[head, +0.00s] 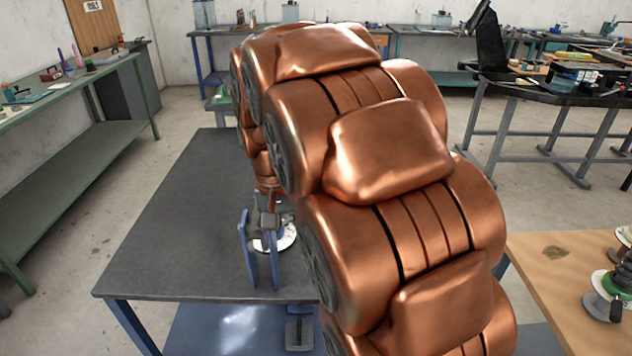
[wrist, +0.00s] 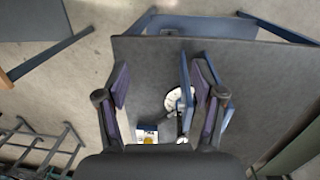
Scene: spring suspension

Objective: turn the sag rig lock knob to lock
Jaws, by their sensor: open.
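The sag rig stands on the dark grey table (head: 180,230), partly hidden behind my arm in the head view. Its blue upright (head: 245,245) and a round white disc (head: 282,238) at its base show there. In the wrist view, a blue bar of the rig (wrist: 186,82) lies between my fingers, close to the right one, with white round parts beside it. I cannot clearly make out the lock knob or its setting. My gripper (wrist: 161,78) is open above the table, fingers wide apart, with nothing visibly held. I cannot tell whether the right finger touches the rig.
A small white, blue and yellow card or box (wrist: 147,133) lies low between the fingers in the wrist view. A wooden-topped table (head: 555,275) stands at the right. A green bench (head: 70,90) runs along the left. The grey table's left part is clear.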

